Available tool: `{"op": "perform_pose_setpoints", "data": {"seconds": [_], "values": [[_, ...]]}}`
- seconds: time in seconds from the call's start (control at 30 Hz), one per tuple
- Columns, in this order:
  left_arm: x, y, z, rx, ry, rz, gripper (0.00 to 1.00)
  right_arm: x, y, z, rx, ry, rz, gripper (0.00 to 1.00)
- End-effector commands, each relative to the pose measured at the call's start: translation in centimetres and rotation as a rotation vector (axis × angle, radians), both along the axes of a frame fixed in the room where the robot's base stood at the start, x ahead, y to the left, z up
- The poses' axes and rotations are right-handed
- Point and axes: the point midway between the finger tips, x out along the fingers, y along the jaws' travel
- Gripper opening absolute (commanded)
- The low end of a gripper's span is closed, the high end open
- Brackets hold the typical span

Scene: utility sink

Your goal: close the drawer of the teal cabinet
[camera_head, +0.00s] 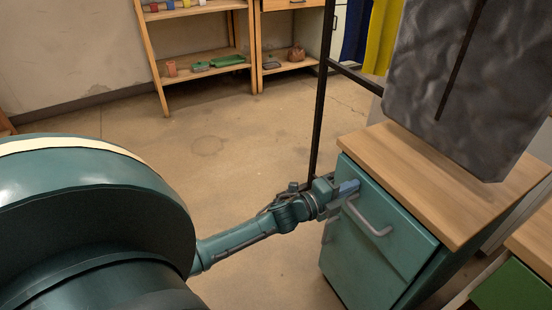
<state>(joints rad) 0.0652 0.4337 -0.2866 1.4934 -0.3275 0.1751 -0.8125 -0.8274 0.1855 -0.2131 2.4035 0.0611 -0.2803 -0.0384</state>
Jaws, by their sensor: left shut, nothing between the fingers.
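The teal cabinet (345,270) stands at the right with a wooden top. Its upper drawer (392,235) has a curved grey handle (368,218). The drawer front looks nearly level with the cabinet body; I cannot tell whether a small gap is left. My left gripper (350,188) is shut and empty. Its fingertips are at the upper left part of the drawer front, beside the handle's upper end; whether they touch the front I cannot tell. My right gripper is not in view.
A dark grey slab-like object (455,80) stands on the cabinet's wooden top (400,160). A thin black post (319,110) rises behind my left gripper. Wooden shelves (205,55) with small items stand at the back. A green-fronted unit (515,288) is at the lower right. The middle floor is clear.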

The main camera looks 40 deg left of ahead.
Motion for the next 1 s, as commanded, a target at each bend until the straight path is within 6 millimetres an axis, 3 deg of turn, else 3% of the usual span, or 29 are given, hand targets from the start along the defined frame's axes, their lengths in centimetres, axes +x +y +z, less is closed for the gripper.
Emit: {"op": "perform_pose_setpoints", "data": {"seconds": [0.33, 1.0], "values": [[1.09, -0.44, 0.04, 0.001, 0.0, 0.0, 0.0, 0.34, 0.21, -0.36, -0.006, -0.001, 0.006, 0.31], [1.12, 0.18, 0.16, 0.001, -0.001, 0.0, 0.0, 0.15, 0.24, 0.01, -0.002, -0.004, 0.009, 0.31]]}}
